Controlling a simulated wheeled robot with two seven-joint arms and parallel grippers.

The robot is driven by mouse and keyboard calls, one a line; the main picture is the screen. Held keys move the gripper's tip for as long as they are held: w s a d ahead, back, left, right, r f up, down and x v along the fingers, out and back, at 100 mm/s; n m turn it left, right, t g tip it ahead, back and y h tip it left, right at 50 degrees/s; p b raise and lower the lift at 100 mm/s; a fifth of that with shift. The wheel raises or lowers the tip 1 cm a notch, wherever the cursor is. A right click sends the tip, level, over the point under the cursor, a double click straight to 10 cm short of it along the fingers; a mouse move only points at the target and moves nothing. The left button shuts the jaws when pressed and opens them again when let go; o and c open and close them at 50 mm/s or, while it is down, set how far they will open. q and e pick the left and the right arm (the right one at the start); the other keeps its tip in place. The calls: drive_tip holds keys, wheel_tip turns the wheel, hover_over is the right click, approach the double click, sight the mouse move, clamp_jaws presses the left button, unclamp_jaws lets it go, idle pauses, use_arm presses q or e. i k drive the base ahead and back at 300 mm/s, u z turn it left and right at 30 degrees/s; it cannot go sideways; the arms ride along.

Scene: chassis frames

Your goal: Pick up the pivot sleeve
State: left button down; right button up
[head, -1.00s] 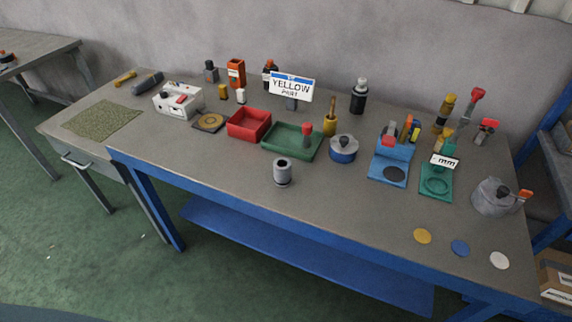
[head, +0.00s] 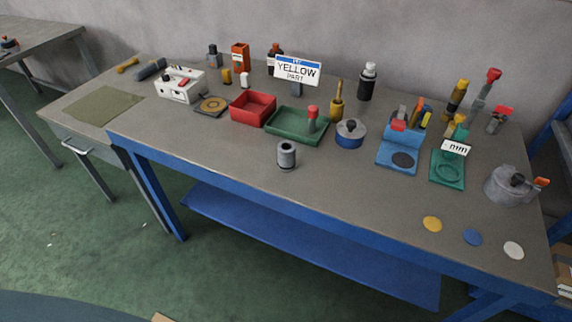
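A grey hollow cylinder (head: 287,155), which looks like the pivot sleeve, stands upright near the front middle of the workbench (head: 225,150). Its dark round opening faces up and nothing touches it. It stands in front of the green tray (head: 285,132). Neither of my grippers is in the head view.
A red tray (head: 252,108) and a blue-banded round pot (head: 350,134) stand behind the sleeve. A blue stand (head: 397,168), a green stand (head: 446,181) and a grey canister (head: 506,188) are to the right. The bench top around the sleeve is clear.

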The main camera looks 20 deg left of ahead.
sight(287, 149)
drive_tip(key=u, duration=1.6)
drive_tip(key=i, duration=0.4)
drive_tip(key=z, duration=0.15)
